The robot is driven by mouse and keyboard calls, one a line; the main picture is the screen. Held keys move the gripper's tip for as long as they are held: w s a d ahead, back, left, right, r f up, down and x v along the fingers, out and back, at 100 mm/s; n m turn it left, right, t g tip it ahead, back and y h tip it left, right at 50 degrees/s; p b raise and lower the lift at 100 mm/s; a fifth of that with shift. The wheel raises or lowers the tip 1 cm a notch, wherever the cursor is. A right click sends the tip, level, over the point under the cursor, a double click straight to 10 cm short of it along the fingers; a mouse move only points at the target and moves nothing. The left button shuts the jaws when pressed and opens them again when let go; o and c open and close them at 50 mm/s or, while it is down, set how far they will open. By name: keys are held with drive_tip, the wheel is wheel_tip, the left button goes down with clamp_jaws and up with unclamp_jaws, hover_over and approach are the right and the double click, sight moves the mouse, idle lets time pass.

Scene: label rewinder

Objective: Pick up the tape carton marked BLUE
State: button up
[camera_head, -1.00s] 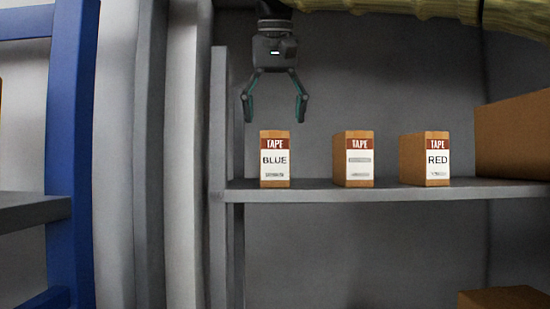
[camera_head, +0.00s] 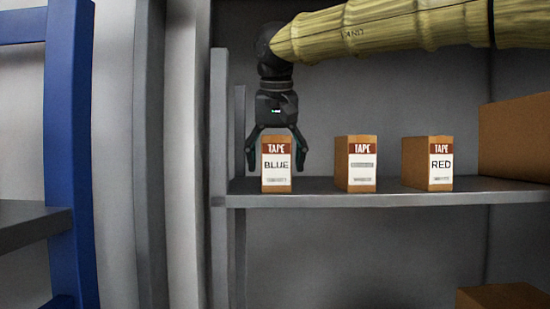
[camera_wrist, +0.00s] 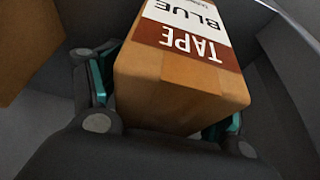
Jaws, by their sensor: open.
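The tape carton marked BLUE (camera_head: 277,178) stands upright at the left end of the grey shelf (camera_head: 390,198). It is brown with a dark red TAPE band and a white label. My gripper (camera_head: 277,170) is open and points down, with one finger on each side of the carton's upper part. In the wrist view the BLUE carton (camera_wrist: 180,90) fills the space between the teal finger pads (camera_wrist: 165,110). I cannot tell whether either pad touches the carton.
A tape carton with an unreadable label (camera_head: 361,180) stands to the right, then one marked RED (camera_head: 440,178). A large brown box (camera_head: 515,140) is at the far right. A grey upright (camera_head: 220,130) stands close on the left. Another box (camera_head: 500,297) sits below the shelf.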

drive_tip(key=shift+f, duration=0.1)
drive_tip(key=shift+c, duration=0.4)
drive_tip(key=c, duration=1)
drive_tip(key=shift+c, duration=0.2)
